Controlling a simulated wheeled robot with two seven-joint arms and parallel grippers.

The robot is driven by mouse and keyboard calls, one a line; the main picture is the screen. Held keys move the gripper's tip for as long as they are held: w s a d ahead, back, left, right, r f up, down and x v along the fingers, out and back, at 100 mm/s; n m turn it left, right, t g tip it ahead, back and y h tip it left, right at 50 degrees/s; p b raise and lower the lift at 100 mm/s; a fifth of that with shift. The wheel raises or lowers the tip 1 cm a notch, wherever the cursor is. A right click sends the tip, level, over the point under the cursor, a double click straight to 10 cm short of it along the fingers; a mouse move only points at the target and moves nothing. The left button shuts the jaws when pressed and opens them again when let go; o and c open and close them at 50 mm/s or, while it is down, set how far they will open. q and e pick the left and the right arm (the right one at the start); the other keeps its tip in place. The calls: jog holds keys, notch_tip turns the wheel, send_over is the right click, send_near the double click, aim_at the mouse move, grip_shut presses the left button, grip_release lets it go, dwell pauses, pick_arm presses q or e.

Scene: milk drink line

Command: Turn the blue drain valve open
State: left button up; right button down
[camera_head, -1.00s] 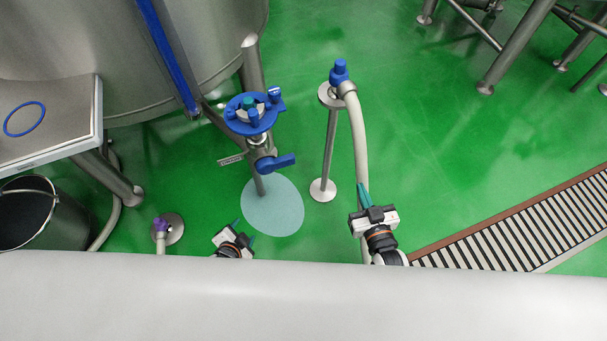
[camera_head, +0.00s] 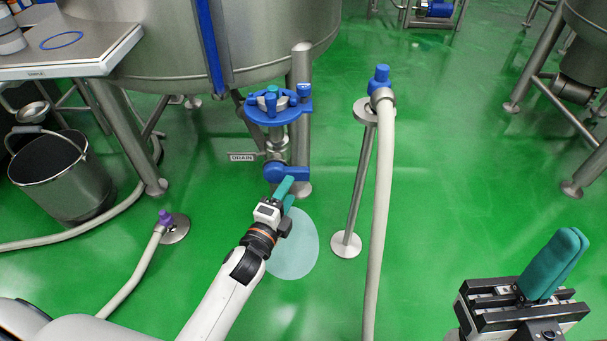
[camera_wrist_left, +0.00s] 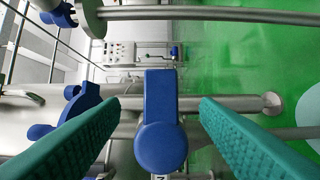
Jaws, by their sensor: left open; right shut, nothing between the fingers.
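The blue drain valve handle (camera_head: 287,172) sits on the pipe below a round blue clamp (camera_head: 277,106), beside a "DRAIN" label (camera_head: 243,157). In the left wrist view the handle (camera_wrist_left: 160,120) shows as a blue bar with a round end, between the two teal fingers. My left gripper (camera_head: 287,190) is open at the handle; I cannot tell whether a finger touches it. It also shows in the left wrist view (camera_wrist_left: 160,118). My right gripper (camera_head: 560,262) is shut and empty at the lower right, well away from the valve.
A steel tank (camera_head: 150,60) stands behind the valve. A post with a blue-capped hose (camera_head: 381,90) stands right of it. A bucket (camera_head: 62,175) and a purple-capped hose (camera_head: 166,219) are at left. The green floor between the post and my right gripper is clear.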

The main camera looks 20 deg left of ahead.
aim_at(297, 177)
pick_arm(q)
jog(key=w, duration=0.3)
jog(key=w+b, duration=0.1)
jog(key=w, duration=0.2)
jog(key=w+d+b, duration=0.1)
jog(key=w, duration=0.2)
jog(key=shift+w, duration=0.1)
jog(key=shift+c, duration=0.6)
grip_shut()
